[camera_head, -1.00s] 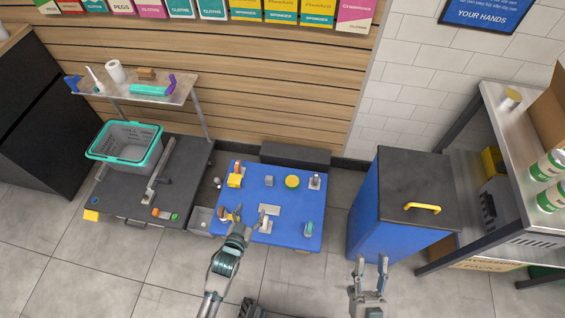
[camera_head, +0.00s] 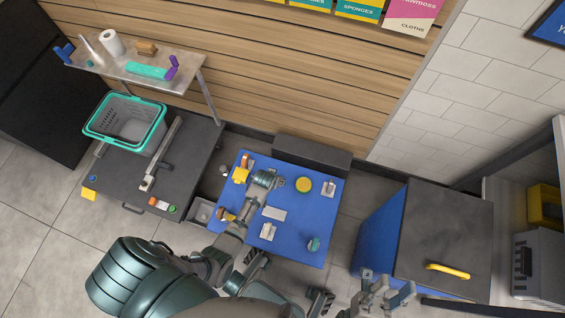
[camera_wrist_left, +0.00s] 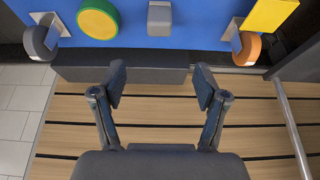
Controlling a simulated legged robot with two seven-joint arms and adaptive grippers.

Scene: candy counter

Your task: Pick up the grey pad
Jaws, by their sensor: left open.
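The grey pad (camera_wrist_left: 160,18) shows at the top middle of the left wrist view, on the blue board. It is a small grey block. My left gripper (camera_wrist_left: 160,82) is open and empty, its fingers apart below the pad in that view and in line with it. In the head view my left gripper (camera_head: 277,183) is over the upper middle of the blue board (camera_head: 290,245) and largely covers the pad's place. My right gripper (camera_head: 386,288) is open and empty at the lower right, apart from the board.
A yellow disc (camera_head: 304,184), a yellow block (camera_head: 240,175), a white plate (camera_head: 274,213) and a teal piece (camera_head: 314,244) sit on the board. A blue cabinet (camera_head: 440,235) stands right, a teal-rimmed basket (camera_head: 128,122) left. A slatted wall (camera_head: 290,75) rises behind.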

